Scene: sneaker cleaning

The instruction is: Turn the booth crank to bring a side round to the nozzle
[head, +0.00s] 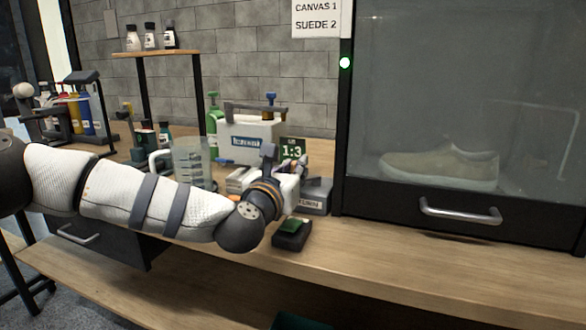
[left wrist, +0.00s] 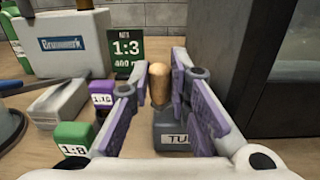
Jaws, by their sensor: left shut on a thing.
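The crank's wooden knob (left wrist: 160,90) stands upright over a grey box (left wrist: 178,138) in the left wrist view. The box also shows in the head view (head: 315,203), beside the booth, its label partly hidden. My left gripper (left wrist: 161,76) has its purple-padded fingers on either side of the knob and is shut on it. In the head view my left wrist (head: 262,192) hides the knob. The glass-fronted booth (head: 460,60) is closed, with a pale sneaker (head: 440,165) inside, side-on with its toe to the left. I cannot make out the nozzle. My right gripper is out of view.
A clear jug (head: 192,160), a white Brunnmark-like labelled container (head: 245,132) and a green 1:3 sign (head: 292,149) stand left of the crank. A small block with a green top (head: 292,232) lies near the bench's front edge. The booth's frame rises close right of the gripper.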

